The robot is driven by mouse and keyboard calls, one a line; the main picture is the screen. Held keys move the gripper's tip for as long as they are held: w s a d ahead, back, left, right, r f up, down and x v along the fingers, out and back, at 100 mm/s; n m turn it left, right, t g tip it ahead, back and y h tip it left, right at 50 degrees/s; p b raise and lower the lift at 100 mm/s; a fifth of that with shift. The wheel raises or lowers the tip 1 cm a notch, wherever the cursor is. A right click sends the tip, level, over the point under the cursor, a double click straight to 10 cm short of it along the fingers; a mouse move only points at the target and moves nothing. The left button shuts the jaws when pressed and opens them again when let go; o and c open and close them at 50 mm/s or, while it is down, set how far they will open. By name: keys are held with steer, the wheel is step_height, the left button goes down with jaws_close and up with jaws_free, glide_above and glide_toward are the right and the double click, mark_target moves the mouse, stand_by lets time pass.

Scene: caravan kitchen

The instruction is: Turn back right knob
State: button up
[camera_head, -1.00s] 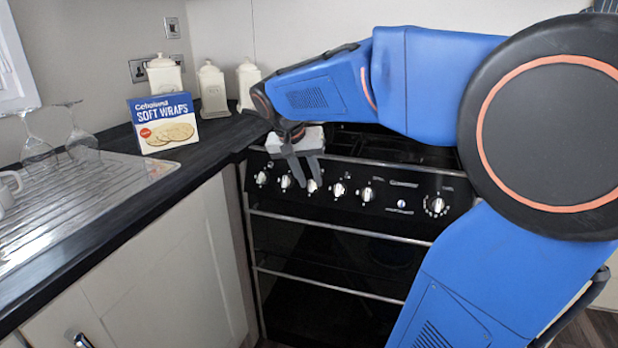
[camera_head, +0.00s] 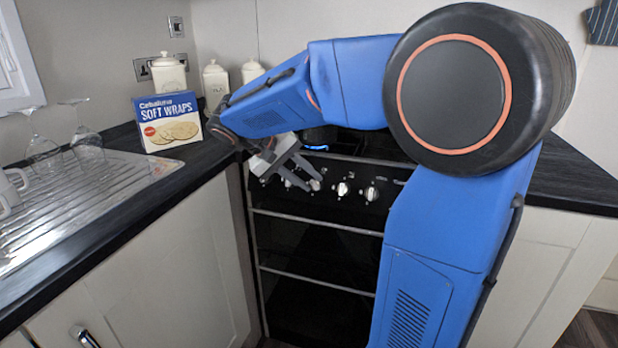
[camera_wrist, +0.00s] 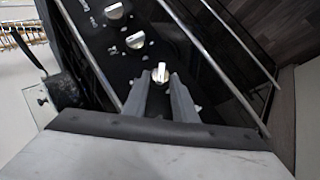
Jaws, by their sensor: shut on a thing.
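A row of white control knobs sits on the black front panel of the cooker (camera_head: 262,225). My gripper (camera_head: 311,184) reaches down to the panel, rolled at a slant. In the wrist view my gripper (camera_wrist: 160,78) has its two grey fingers closed around one white knob (camera_wrist: 160,72), with the knob's top showing between the tips. In the head view this looks like the third knob (camera_head: 316,185) from the left, partly hidden by the fingers. Two more knobs, the nearer knob (camera_wrist: 135,40) and the farther knob (camera_wrist: 114,10), show free. The panel markings are too small to read.
A blue flame-like glow (camera_head: 316,147) shows on the hob. A soft wraps box (camera_head: 170,122) and pale canisters (camera_head: 168,75) stand at the back left. Upturned wine glasses (camera_head: 80,125) stand near the draining board (camera_head: 75,205). An oven rail (camera_head: 330,223) runs below the knobs.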

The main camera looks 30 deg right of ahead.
steer(key=n+h, duration=0.2)
steer(key=f+n, duration=0.1)
steer(key=shift+w+a+g+h, duration=0.1)
steer(key=shift+a+g+h, duration=0.25)
steer(key=shift+g+h, duration=0.05)
steer(key=shift+a+f+n+h, duration=0.1)
steer(key=shift+f+n+h, duration=0.15)
steer(key=shift+n+h, duration=1)
steer(key=shift+n, duration=0.45)
steer(key=o, duration=1)
step_height(320, 180, up, 10)
